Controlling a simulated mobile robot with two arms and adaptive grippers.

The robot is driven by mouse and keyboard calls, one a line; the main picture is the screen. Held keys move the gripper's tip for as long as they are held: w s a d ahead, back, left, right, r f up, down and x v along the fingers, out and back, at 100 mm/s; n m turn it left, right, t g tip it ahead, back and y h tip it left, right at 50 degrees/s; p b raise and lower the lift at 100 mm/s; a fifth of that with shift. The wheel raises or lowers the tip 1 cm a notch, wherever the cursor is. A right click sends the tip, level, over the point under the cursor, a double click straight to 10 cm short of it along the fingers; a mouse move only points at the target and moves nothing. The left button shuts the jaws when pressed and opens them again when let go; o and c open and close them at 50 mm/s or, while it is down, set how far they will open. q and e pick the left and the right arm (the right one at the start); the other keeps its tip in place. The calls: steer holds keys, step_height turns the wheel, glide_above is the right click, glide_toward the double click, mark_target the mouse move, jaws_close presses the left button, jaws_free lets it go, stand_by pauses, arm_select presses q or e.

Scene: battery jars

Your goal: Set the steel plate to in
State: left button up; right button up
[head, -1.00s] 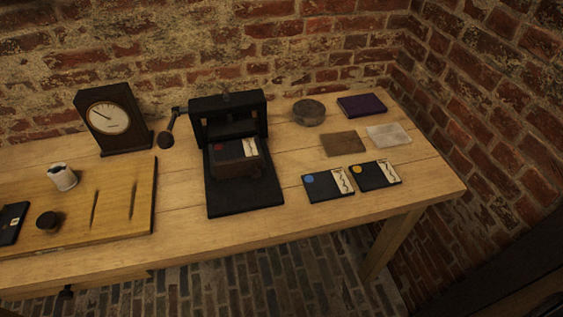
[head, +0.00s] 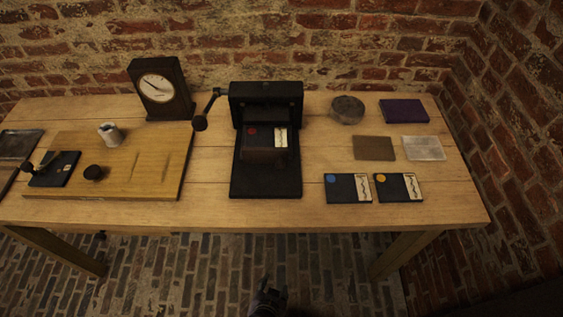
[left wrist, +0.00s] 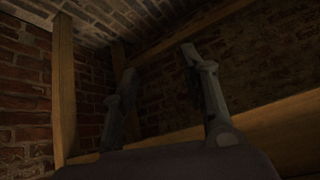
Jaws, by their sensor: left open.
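A pale grey plate (head: 423,148), which looks like the steel one, lies flat on the right part of the table in the head view. A brown plate (head: 374,148) lies just left of it. A black press-like device (head: 266,183) with a side crank stands mid-table. A dark block with a red-dotted card on top (head: 265,140) sits in it. My left gripper (head: 268,296) is at the bottom of the head view, over the floor in front of the table and touching nothing. In the left wrist view its fingers (left wrist: 158,66) are apart and empty. My right gripper is not in view.
Blue-dotted (head: 347,188) and yellow-dotted (head: 398,187) cards lie near the front edge. A round tin (head: 347,110) and purple pad (head: 403,110) are behind. A clock (head: 160,87) and wooden board (head: 150,180) are left. Brick walls stand behind and at right.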

arm_select(q)
steer(key=w+d+r+n+t+p, duration=0.1)
steer(key=w+d+r+t, duration=0.15)
steer(key=r, duration=0.65)
steer(key=w+d+r+n+t+p, duration=0.1)
steer(key=w+r, duration=0.2)
steer(key=r, duration=0.5)
steer(key=n+t+y+p, duration=0.1)
steer(key=n+t+p, duration=0.1)
steer(key=t, duration=0.1)
glide_toward(281, 166)
steer(key=shift+g, duration=0.25)
steer(key=p+x, duration=0.3)
steer(key=x, duration=0.5)
steer(key=shift+w+r, duration=0.1)
steer(key=shift+w, duration=0.1)
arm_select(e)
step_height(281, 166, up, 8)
arm_select(q)
jaws_close()
